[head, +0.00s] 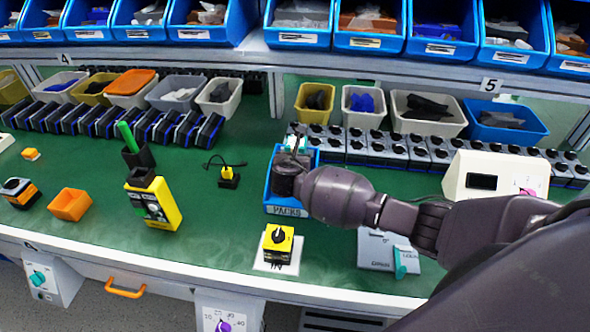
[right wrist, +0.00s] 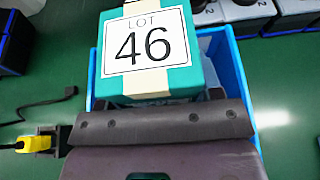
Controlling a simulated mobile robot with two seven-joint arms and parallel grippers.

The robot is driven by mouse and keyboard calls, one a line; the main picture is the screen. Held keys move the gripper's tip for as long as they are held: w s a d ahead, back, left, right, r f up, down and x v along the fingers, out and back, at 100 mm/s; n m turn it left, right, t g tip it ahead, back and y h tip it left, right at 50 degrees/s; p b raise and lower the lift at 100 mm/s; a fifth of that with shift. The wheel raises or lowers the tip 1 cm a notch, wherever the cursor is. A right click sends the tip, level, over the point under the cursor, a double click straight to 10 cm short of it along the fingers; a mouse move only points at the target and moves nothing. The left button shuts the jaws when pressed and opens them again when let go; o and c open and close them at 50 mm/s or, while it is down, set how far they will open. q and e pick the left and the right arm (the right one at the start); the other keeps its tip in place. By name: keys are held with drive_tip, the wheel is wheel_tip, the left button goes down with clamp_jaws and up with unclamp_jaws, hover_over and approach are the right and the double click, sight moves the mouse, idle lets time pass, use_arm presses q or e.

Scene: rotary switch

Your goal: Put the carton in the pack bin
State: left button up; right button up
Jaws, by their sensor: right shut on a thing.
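The carton (right wrist: 148,50) is a teal box with a cream tape strip and a white label reading LOT 46, in the right wrist view. My right gripper (right wrist: 160,122) is shut on it. In the head view my right gripper (head: 289,178) is over the blue pack bin (head: 286,210), and the arm hides most of the carton there. The bin's blue wall also shows around and behind the carton in the right wrist view (right wrist: 240,85). I cannot tell whether the carton touches the bin floor. My left gripper is not in view.
A yellow switch box (head: 278,238) on a white plate stands in front of the bin. A white box (head: 495,178) and grey unit (head: 385,250) are at right. Rows of modules line the back.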

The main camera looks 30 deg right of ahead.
drive_tip(key=shift+f+b, duration=0.6)
drive_tip(key=shift+f, duration=1.7)
drive_tip(key=shift+r, duration=0.15)
drive_tip(key=o, duration=1)
drive_tip(key=shift+f, duration=0.2)
